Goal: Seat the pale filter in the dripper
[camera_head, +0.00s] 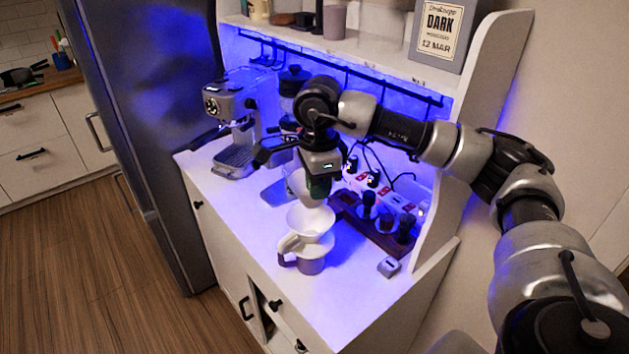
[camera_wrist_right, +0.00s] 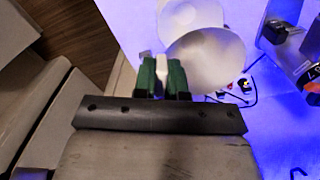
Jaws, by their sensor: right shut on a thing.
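My right gripper (camera_head: 318,192) has green fingertips and points down above the dripper. It is shut on the pale filter (camera_head: 299,184), a white cone that shows beside and partly behind the fingers. In the right wrist view the fingers (camera_wrist_right: 164,76) pinch a pale piece, and the wide filter (camera_wrist_right: 208,62) spreads beyond them. The white dripper (camera_head: 310,220) stands upright on a mug-like server (camera_head: 312,260) near the counter's front. The filter is above the dripper, apparently apart from it. In the wrist view a second pale round shape, probably the dripper (camera_wrist_right: 184,14), is partly hidden. My left gripper is not seen.
An espresso machine (camera_head: 234,120) stands at the back left. A dark wooden rack (camera_head: 372,228) with black-handled tools is right of the dripper, and a small grey box (camera_head: 388,267) lies in front of it. The white counter (camera_head: 350,300) is clear at the front.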

